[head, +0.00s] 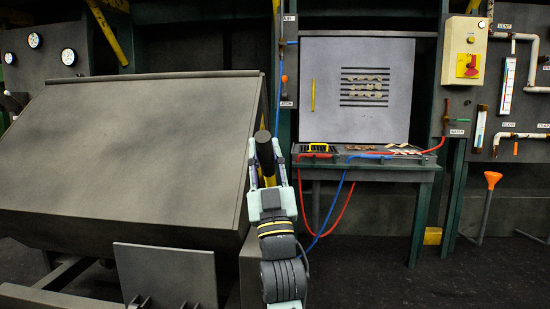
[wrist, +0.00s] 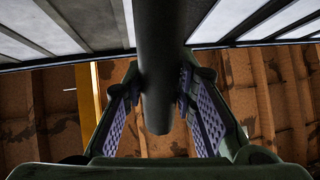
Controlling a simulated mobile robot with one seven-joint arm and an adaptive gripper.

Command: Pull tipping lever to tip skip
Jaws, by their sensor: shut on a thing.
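The skip (head: 130,150) is the large dark grey steel body filling the left of the head view, with a broad slanted face. The tipping lever (head: 263,146) is a dark round bar beside the skip's right edge. My gripper (head: 265,160) is shut on the lever, with one finger on each side of it. In the wrist view the lever (wrist: 155,70) comes down from the top between the padded fingers of my gripper (wrist: 158,100). The lever's lower end shows there; its far end and mounting are hidden.
A bench (head: 365,162) with red and blue hoses stands at the back right, before a grey panel (head: 350,90). A yellow switch box (head: 464,52) and an orange funnel (head: 492,180) are farther right. A grey plate (head: 165,275) stands low in front of the skip. Dark floor is clear at right.

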